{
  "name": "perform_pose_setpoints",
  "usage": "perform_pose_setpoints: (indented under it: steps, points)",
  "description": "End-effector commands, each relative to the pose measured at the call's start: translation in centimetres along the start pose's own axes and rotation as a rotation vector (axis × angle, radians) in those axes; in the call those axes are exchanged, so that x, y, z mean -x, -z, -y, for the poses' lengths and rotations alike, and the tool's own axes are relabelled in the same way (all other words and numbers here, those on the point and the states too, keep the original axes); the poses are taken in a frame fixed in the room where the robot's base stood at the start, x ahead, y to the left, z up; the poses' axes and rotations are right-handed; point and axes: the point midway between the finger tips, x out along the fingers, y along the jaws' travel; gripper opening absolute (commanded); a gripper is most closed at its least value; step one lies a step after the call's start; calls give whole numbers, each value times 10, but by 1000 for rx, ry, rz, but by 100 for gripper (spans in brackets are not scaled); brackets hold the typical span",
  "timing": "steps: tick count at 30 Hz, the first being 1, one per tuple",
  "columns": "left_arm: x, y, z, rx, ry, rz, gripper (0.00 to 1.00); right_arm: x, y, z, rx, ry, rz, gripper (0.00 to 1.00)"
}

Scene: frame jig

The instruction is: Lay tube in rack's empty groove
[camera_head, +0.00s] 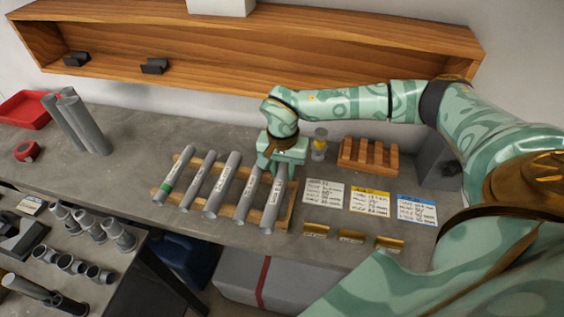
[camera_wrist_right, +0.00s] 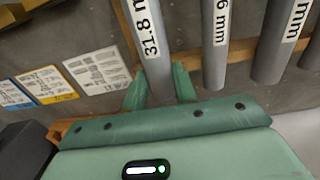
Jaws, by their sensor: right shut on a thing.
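The wooden rack (camera_head: 291,206) lies on the grey bench with several grey labelled tubes across it, side by side; one, at the far left, has a green band (camera_head: 166,187). My right gripper (camera_head: 278,167) is shut on the rightmost tube (camera_head: 273,206) near its far end. In the right wrist view, this tube (camera_wrist_right: 149,50) reads "31.8 m…" and sits between the fingers (camera_wrist_right: 161,88). It lies over the rack's right end, roughly parallel to its neighbour (camera_head: 246,197). I cannot tell whether it touches the rack. No empty groove shows clearly. My left gripper is out of view.
To the right are a small slotted wooden block (camera_head: 368,158), a yellow-topped small item (camera_head: 319,143), several label cards (camera_head: 370,199) and brass plates (camera_head: 351,236). Upright tubes (camera_head: 78,122) and a red tray (camera_head: 25,110) stand left. A wooden shelf (camera_head: 250,65) runs along the back.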

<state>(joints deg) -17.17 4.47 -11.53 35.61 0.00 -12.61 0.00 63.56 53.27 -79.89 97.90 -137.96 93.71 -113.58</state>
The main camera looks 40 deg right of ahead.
Motion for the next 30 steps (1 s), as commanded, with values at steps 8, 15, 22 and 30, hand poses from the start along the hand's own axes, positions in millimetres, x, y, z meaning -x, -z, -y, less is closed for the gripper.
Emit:
perform_pose_setpoints:
  steps: [8, 15, 22, 30]
  points:
    - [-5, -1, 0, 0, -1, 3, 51, -10, 0, 0, 0, 0, 0, 6]
    - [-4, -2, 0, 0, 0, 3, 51, -10, 0, 0, 0, -1, 1, 45]
    - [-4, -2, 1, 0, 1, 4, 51, -10, 0, -1, 0, -2, 0, 53]
    - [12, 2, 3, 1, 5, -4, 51, 10, 0, 0, 0, 1, -2, 53]
